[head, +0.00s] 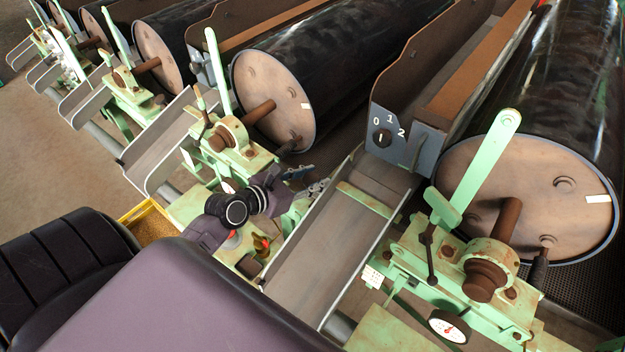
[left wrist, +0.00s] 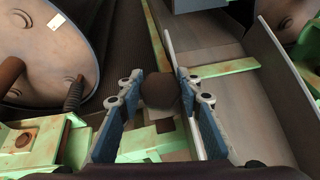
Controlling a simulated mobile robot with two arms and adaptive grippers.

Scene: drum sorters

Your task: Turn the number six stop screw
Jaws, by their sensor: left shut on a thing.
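My left gripper (head: 312,182) reaches in beside the grey chute in the middle of the head view. In the left wrist view its blue-padded fingers (left wrist: 160,82) are shut on a dark brown round knob (left wrist: 161,92), which looks like the stop screw. The knob sits against the left side of the chute wall, over green machine parts. In the head view the gripper hides the knob, and I see no number six marked on it. My right gripper is in neither view.
The grey chute (head: 322,243) lies right of the gripper. Large black drums (head: 331,68) stand behind, with green levers (head: 482,167) upright in front. A dial marked 0, 1, 2 (head: 382,138) is on a blue-grey panel. A round gauge (head: 449,326) is at lower right.

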